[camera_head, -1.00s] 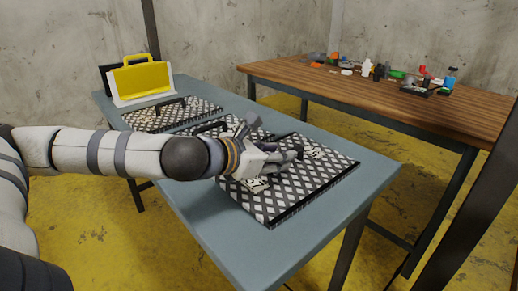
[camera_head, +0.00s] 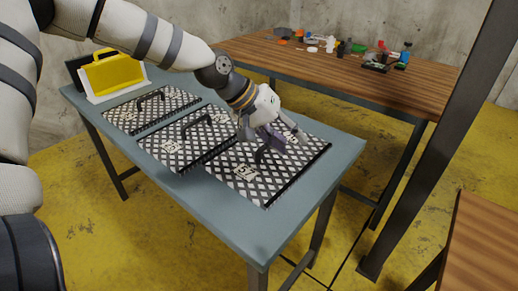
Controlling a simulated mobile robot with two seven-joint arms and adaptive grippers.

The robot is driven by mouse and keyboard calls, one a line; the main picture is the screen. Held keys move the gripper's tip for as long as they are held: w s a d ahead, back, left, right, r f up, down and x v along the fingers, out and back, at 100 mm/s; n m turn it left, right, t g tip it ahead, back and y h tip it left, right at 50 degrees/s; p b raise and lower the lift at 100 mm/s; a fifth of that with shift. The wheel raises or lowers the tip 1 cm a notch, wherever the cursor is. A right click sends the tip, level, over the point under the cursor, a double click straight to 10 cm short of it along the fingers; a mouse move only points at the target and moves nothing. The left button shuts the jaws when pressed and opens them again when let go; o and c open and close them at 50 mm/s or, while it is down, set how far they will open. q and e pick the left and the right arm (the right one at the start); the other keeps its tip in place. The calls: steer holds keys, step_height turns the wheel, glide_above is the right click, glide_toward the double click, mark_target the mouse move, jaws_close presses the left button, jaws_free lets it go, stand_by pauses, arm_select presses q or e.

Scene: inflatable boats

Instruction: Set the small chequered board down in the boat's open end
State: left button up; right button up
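Three black-and-white chequered boards with dark handles lie flat on a blue-grey table: a far left board (camera_head: 128,115), a middle board (camera_head: 170,153) and a near right board (camera_head: 262,185). I cannot tell for sure which is the small one. My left gripper (camera_head: 266,139) points down over the back part of the near right board, close to its handle (camera_head: 263,154). Its fingers look spread, with nothing held between them. Whether they touch the handle is unclear. The boat is not in view, nor is my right gripper.
A yellow case (camera_head: 113,72) with a white panel stands at the blue-grey table's (camera_head: 236,235) far left end. A wooden table (camera_head: 330,74) behind carries several small items. A dark post (camera_head: 430,150) and another wooden surface (camera_head: 490,240) are at right.

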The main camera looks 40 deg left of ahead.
arm_select(q)
steer(key=a+r+m+g+y, duration=0.1)
steer(key=a+r+m+y, duration=0.35)
steer(key=a, duration=0.45)
steer(key=shift+g+y, duration=0.25)
steer(key=shift+g, duration=0.05)
steer(key=x, duration=0.3)
steer(key=b+x, duration=0.1)
steer(key=x, duration=0.3)
steer(key=shift+s+d, duration=0.1)
steer(key=shift+d, duration=0.15)
steer(key=shift+f, duration=0.3)
steer(key=x, duration=0.2)
steer(key=d+x, duration=0.1)
steer(key=x, duration=0.1)
steer(key=shift+f+b, duration=0.2)
steer(key=shift+b, duration=0.2)
steer(key=shift+w+f, duration=0.3)
steer(key=shift+r, duration=0.15)
arm_select(e)
steer(key=shift+s+a+f+g, duration=0.25)
steer(key=shift+s+f+g, duration=0.15)
steer(key=shift+s+f, duration=0.55)
arm_select(q)
jaws_close()
